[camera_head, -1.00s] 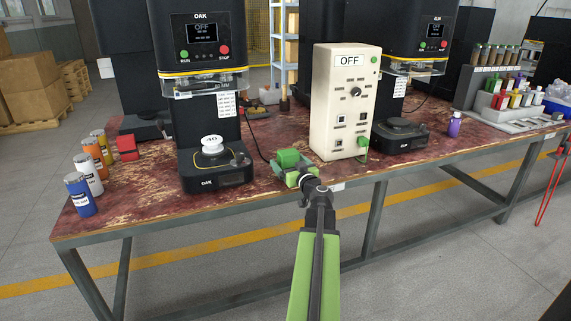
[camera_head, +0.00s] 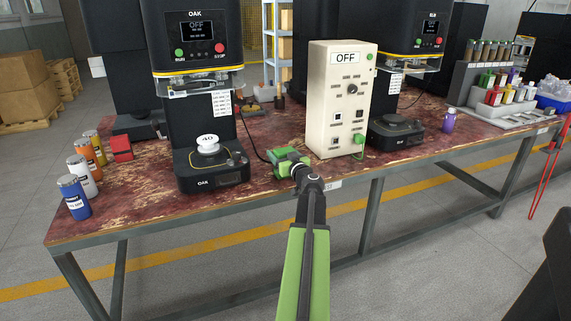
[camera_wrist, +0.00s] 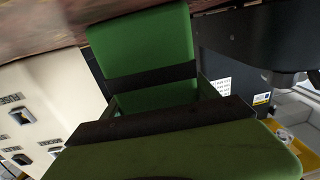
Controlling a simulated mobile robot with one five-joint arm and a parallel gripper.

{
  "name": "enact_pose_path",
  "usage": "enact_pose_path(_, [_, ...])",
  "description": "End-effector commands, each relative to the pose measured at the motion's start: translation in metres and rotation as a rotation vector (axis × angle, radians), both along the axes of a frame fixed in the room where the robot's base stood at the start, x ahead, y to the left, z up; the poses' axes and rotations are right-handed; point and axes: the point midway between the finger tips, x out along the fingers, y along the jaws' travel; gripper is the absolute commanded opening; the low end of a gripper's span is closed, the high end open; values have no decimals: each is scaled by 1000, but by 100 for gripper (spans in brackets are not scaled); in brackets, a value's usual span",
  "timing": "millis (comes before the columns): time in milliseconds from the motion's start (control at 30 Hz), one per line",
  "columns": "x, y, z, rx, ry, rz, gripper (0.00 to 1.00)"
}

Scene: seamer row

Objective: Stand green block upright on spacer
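A green block (camera_head: 288,154) shows at the end of my arm, just left of the cream control box. A round white spacer marked 40 (camera_head: 208,144) sits on the base of the left OAK seamer. My gripper (camera_head: 291,162), partly green too, is at the block, to the right of the spacer. In the wrist view, green faces with dark bands fill the middle, and a green surface (camera_wrist: 155,97) lies between the bands. Block and fingers are hard to tell apart, so I cannot tell whether the gripper is shut on the block.
The cream box (camera_head: 338,100) reads OFF and stands close right of my gripper. The OAK seamer (camera_head: 212,178) stands to the left. Several cans (camera_head: 73,197) and a red block (camera_head: 121,148) are at the table's left end. A purple bottle (camera_head: 448,120) stands right.

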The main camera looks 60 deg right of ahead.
Motion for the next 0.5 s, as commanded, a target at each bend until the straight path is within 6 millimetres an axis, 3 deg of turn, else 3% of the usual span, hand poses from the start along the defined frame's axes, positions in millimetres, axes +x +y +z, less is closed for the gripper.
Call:
enact_pose_path(33, [-1, -1, 0, 0, 0, -1, 56])
enact_pose_path(300, [-2, -1, 0, 0, 0, -3, 22])
enact_pose_path(500, [-2, -2, 1, 0, 0, -3, 22])
